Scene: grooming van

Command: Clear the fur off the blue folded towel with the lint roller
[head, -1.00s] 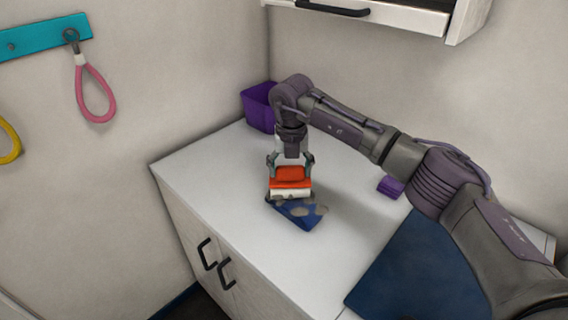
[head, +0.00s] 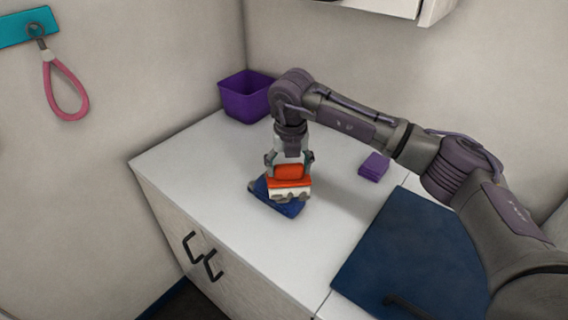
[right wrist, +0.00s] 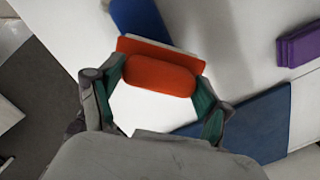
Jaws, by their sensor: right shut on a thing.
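The blue folded towel (head: 283,207) lies on the white counter, partly hidden under the lint roller. The lint roller (head: 289,183) has an orange-red upper part and a white roller, with grey fur tufts along its lower edge. It is on or just over the towel; contact cannot be told. My right gripper (head: 289,161) is shut on the lint roller from above. In the right wrist view the orange-red part of the lint roller (right wrist: 158,75) sits between the fingers, and a piece of the towel (right wrist: 140,20) shows beyond it. My left gripper is not in view.
A purple bin (head: 247,97) stands at the counter's back corner. A small purple folded cloth (head: 374,165) lies right of the towel. A large dark blue mat (head: 405,255) covers the right front. The counter's left part is clear. A cabinet hangs above.

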